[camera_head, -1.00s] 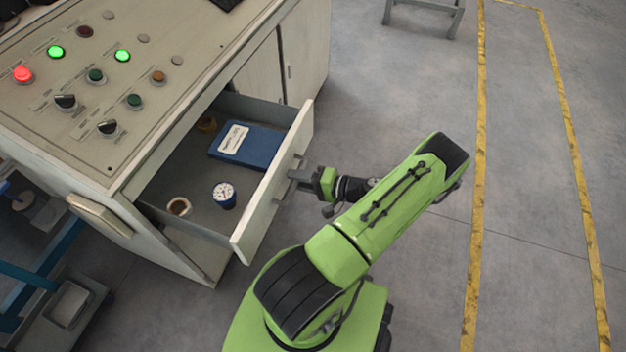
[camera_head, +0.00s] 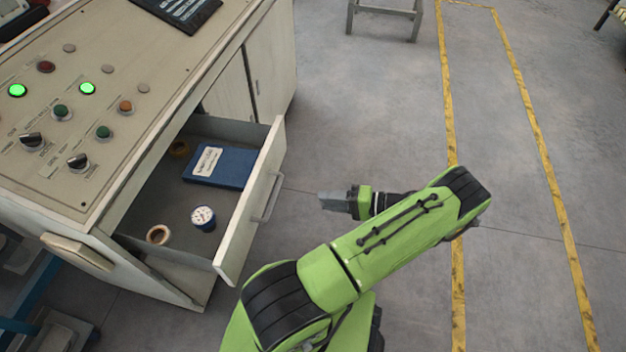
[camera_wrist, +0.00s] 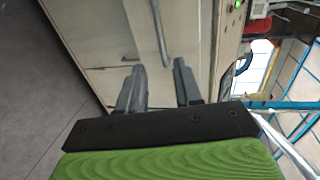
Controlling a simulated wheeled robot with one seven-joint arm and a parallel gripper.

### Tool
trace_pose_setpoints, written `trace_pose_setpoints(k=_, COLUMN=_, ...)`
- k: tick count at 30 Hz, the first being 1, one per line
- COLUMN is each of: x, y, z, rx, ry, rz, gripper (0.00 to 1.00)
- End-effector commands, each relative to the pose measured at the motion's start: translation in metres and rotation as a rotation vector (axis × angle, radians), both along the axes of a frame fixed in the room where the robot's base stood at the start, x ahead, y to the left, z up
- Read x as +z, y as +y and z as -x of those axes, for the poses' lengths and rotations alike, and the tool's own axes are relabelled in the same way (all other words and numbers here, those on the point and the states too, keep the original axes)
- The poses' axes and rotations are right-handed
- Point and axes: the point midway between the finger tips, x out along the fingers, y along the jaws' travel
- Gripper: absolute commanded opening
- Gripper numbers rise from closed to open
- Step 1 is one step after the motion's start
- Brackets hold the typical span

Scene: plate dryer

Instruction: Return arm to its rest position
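My green arm reaches out over the floor in the head view. My gripper (camera_head: 322,202) is clear of the drawer front, with a gap of floor between it and the drawer handle (camera_head: 267,197). In the wrist view the two dark fingers of my gripper (camera_wrist: 159,82) stand apart with nothing between them. The handle also shows in the wrist view (camera_wrist: 160,32), ahead of the fingertips. The drawer (camera_head: 252,200) is pulled open from the cream cabinet.
In the drawer lie a blue book (camera_head: 222,168), a small gauge (camera_head: 203,217) and a tape roll (camera_head: 158,235). The control panel (camera_head: 70,95) with lit green lamps is at the left. Open floor with yellow lines (camera_head: 452,110) lies to the right.

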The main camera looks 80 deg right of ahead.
Motion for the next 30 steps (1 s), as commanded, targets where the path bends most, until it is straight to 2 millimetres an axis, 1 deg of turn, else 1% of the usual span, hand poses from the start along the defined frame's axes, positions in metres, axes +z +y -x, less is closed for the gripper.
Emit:
trace_pose_setpoints(k=12, x=0.000, y=0.000, z=-0.001, rx=0.002, ry=0.002, rz=0.001, gripper=0.34)
trace_pose_setpoints(k=14, x=0.005, y=-0.002, z=-0.006, rx=0.024, ry=0.018, rz=0.002, gripper=0.34)
trace_pose_setpoints(k=15, x=0.011, y=-0.003, z=-0.013, rx=0.057, ry=0.044, rz=0.003, gripper=0.34)
trace_pose_setpoints(k=17, x=0.026, y=-0.006, z=-0.032, rx=0.137, ry=0.107, rz=0.008, gripper=0.34)
trace_pose_setpoints(k=20, x=0.062, y=-0.004, z=-0.077, rx=0.317, ry=0.262, rz=0.035, gripper=0.34)
trace_pose_setpoints(k=21, x=0.077, y=0.000, z=-0.097, rx=0.389, ry=0.329, rz=0.053, gripper=0.34)
trace_pose_setpoints(k=23, x=0.102, y=0.010, z=-0.127, rx=0.492, ry=0.430, rz=0.095, gripper=0.34)
trace_pose_setpoints(k=24, x=0.119, y=0.020, z=-0.147, rx=0.559, ry=0.497, rz=0.131, gripper=0.34)
trace_pose_setpoints(k=26, x=0.145, y=0.040, z=-0.175, rx=0.651, ry=0.592, rz=0.200, gripper=0.34)
trace_pose_setpoints(k=27, x=0.164, y=0.056, z=-0.193, rx=0.706, ry=0.652, rz=0.254, gripper=0.34)
trace_pose_setpoints(k=29, x=0.191, y=0.083, z=-0.215, rx=0.780, ry=0.732, rz=0.346, gripper=0.34)
trace_pose_setpoints(k=30, x=0.208, y=0.103, z=-0.226, rx=0.821, ry=0.778, rz=0.412, gripper=0.34)
